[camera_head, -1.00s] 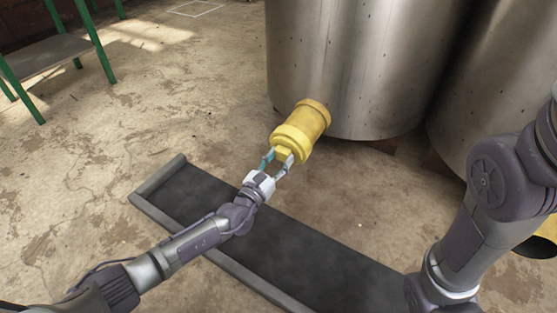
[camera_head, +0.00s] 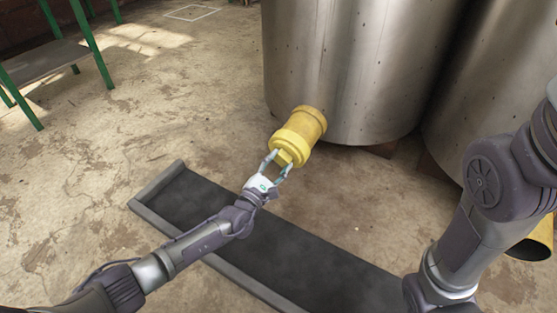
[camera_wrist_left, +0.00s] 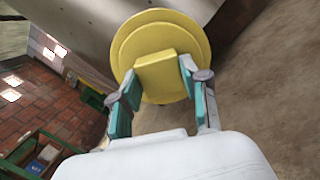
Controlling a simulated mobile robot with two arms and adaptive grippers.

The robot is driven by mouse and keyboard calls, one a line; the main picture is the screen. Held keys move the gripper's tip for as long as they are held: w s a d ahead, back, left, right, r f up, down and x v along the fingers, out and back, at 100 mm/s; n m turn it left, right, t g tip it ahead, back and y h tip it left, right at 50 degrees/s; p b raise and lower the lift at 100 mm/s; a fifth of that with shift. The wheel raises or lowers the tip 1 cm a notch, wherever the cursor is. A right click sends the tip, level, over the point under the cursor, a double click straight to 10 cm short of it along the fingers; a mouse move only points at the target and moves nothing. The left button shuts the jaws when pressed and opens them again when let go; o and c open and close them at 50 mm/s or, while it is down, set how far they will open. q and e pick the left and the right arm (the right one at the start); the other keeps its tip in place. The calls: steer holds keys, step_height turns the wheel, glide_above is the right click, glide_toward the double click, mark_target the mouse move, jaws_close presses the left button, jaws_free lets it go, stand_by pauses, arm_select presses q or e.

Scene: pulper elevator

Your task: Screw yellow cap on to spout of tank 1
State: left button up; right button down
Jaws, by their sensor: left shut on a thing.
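The yellow cap (camera_head: 292,147) is at the near end of the yellow spout (camera_head: 309,120), which sticks out low from the steel tank (camera_head: 335,65). Cap and spout look in line; whether the threads are engaged cannot be told. My left gripper (camera_head: 279,167) is shut on the cap's square knob. In the left wrist view the cap (camera_wrist_left: 160,45) faces me as a round disc, with the fingers of my left gripper (camera_wrist_left: 162,88) on either side of its knob. The spout is hidden behind the cap there. My right arm shows at the right; its gripper is out of frame.
A second steel tank (camera_head: 490,80) stands at the right, with another yellow spout (camera_head: 537,242) below it, partly behind my right arm. A dark shallow floor channel (camera_head: 180,165) with a raised grey rim runs under my left arm. A green-framed table (camera_head: 45,60) stands at the back left.

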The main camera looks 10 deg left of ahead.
arm_select(q)
steer(key=m+p, duration=0.1)
steer(key=m, duration=0.5)
steer(key=shift+r+p, duration=0.15)
steer(key=shift+p, duration=0.2)
steer(key=m, duration=0.3)
steer(key=shift+a+p, duration=0.1)
steer(key=shift+p, duration=0.25)
steer(key=shift+m, duration=1)
steer(key=o, duration=0.9)
steer(key=shift+c, duration=0.2)
steer(key=o, duration=0.5)
steer(key=shift+a, duration=0.15)
steer(key=shift+c, duration=0.2)
steer(key=o, duration=0.4)
steer(key=shift+d, duration=0.2)
steer(key=shift+s, duration=0.15)
